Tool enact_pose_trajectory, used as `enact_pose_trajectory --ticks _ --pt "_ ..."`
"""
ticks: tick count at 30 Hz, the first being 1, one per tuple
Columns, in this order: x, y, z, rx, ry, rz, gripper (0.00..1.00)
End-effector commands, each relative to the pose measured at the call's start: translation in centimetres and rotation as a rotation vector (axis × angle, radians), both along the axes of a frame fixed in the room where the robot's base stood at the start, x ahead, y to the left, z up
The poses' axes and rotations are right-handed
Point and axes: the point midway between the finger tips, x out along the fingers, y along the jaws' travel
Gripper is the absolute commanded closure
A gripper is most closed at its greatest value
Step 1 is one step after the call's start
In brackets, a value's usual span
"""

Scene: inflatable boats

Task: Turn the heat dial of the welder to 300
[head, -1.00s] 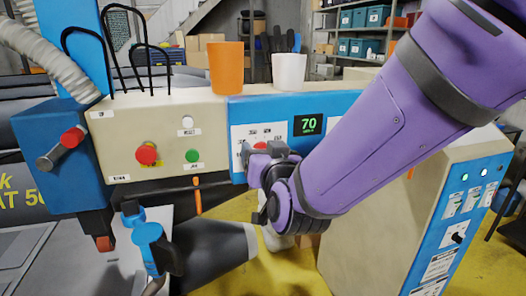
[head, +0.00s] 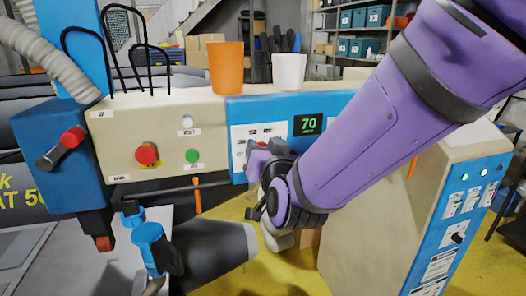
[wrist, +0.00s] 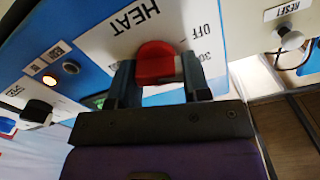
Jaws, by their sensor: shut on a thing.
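The red heat dial (wrist: 155,62) sits on a white panel marked HEAT, with OFF and a partly hidden number starting with 30 beside it in the wrist view. My gripper (wrist: 156,78) is shut on the dial, one finger on each side. In the head view my gripper (head: 263,155) is at the lower part of the welder's blue panel (head: 240,112) and covers most of the dial. The exact mark that the dial points to cannot be told. A green display (head: 308,125) beside the panel reads 70.
An orange cup (head: 226,70) and a white cup (head: 289,72) with dark tools stand on top of the welder. A red button (head: 147,154) and a green button (head: 193,156) are on the beige panel at left. A beige cabinet (head: 400,215) stands at right.

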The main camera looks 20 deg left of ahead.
Motion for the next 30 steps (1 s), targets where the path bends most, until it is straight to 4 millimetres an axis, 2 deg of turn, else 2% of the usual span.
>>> enact_pose_trajectory --ticks 9,20,21,24,30 --pt "0.13 -0.19 0.0 0.192 0.118 -0.001 0.8" --pt "0.06 -0.14 0.0 0.216 0.132 0.0 0.8" --pt "0.06 -0.14 0.0 0.216 0.132 0.0 0.54" --pt "0.06 -0.14 0.0 0.216 0.132 0.0 0.31" --pt "0.08 -0.15 0.0 0.215 0.132 0.0 0.31"
